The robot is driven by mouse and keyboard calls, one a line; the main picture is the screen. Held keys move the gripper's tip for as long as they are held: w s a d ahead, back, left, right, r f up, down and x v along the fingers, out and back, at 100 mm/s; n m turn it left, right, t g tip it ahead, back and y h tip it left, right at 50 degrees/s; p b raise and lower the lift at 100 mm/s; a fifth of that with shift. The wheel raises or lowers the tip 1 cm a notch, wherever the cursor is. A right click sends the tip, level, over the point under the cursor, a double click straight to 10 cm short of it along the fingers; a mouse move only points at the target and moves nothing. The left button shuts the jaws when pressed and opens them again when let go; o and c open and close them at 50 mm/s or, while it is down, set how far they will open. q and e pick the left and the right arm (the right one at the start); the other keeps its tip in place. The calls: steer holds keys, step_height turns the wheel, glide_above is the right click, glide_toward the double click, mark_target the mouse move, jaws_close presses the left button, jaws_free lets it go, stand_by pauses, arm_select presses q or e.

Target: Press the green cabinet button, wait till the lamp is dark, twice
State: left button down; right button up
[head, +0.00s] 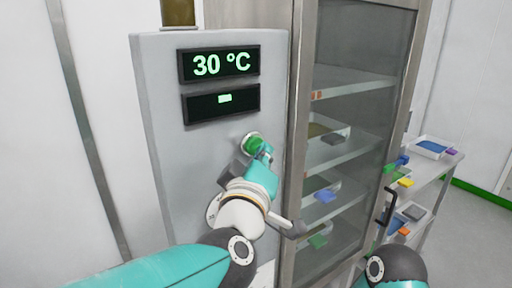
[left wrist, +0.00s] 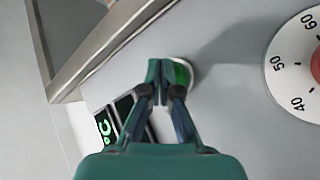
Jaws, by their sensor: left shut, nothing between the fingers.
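The green button (head: 253,144) sits in a pale round collar on the grey cabinet panel (head: 170,150). In the left wrist view the button (left wrist: 182,75) shows partly behind my fingertips. My left gripper (head: 264,153) is shut and empty, its tips at the button's face in both views; I cannot tell whether they touch or press it. The gripper also shows in the left wrist view (left wrist: 160,80). A lamp-like block (head: 179,12) above the panel is dull olive-brown without a bright glow; its top is cut off. My right gripper is out of view.
The upper display (head: 219,64) reads 30 °C; the lower one (head: 222,102) shows a short green bar. A numbered dial (left wrist: 300,65) is beside the button. A glass-doored cabinet (head: 345,100) stands right, with a black handle (head: 387,207). Trays stand on a shelf farther right.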

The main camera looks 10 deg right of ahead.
arm_select(q)
steer(key=shift+w+a, duration=0.15)
steer(key=shift+w, duration=0.25)
stand_by(0.5)
steer(key=shift+s, duration=0.1)
steer(key=shift+s+d, duration=0.3)
steer(key=shift+s, duration=0.45)
steer(key=shift+s, duration=0.1)
steer(key=s, duration=0.1)
steer(key=s+d, duration=0.1)
steer(key=s, duration=0.2)
steer(key=shift+s+d+p, duration=0.3)
steer(key=shift+d+p, duration=0.05)
stand_by(0.5)
